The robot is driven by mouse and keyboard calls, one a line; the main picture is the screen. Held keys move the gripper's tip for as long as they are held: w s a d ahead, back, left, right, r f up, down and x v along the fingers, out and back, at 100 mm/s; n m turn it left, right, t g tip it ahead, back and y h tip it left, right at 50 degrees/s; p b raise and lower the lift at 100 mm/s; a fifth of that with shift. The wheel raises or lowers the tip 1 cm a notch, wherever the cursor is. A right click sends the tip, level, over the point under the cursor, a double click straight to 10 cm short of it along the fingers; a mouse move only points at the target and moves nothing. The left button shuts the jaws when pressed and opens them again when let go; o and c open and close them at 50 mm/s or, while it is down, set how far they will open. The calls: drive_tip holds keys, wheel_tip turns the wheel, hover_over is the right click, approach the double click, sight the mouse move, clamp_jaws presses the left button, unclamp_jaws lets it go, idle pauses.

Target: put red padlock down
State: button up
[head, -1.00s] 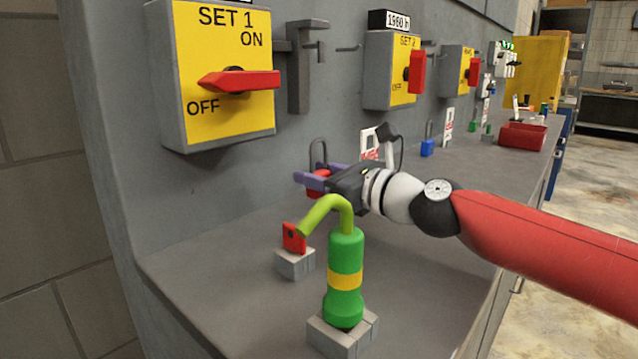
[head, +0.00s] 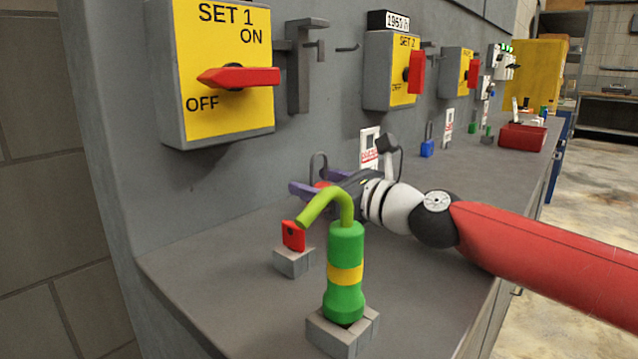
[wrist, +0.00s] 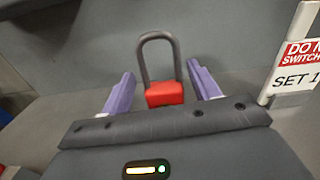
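The red padlock (wrist: 165,93) stands upright between my finger tips in the wrist view, its dark shackle up. In the head view, its shackle (head: 318,161) shows above my fingers, and most of its red body is hidden behind them. My gripper (wrist: 162,90) is open around the padlock, with a narrow gap on each side. In the head view, my gripper (head: 316,183) is low over the grey bench (head: 235,260), close to the back wall. The padlock appears to be at bench level; its underside is hidden.
A green bottle (head: 345,275) with a lime spout stands on a grey block in front of my gripper. A small red piece (head: 293,236) sits on another block to the left. A white sign (wrist: 298,60) stands right of the padlock. A blue padlock (head: 427,148) is farther back.

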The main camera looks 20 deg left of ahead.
drive_tip(key=shift+f, duration=0.5)
drive_tip(key=shift+r, duration=0.15)
drive_tip(key=v, duration=0.4)
drive_tip(key=r+v, duration=0.1)
drive_tip(key=v, duration=0.7)
drive_tip(key=shift+r, duration=0.25)
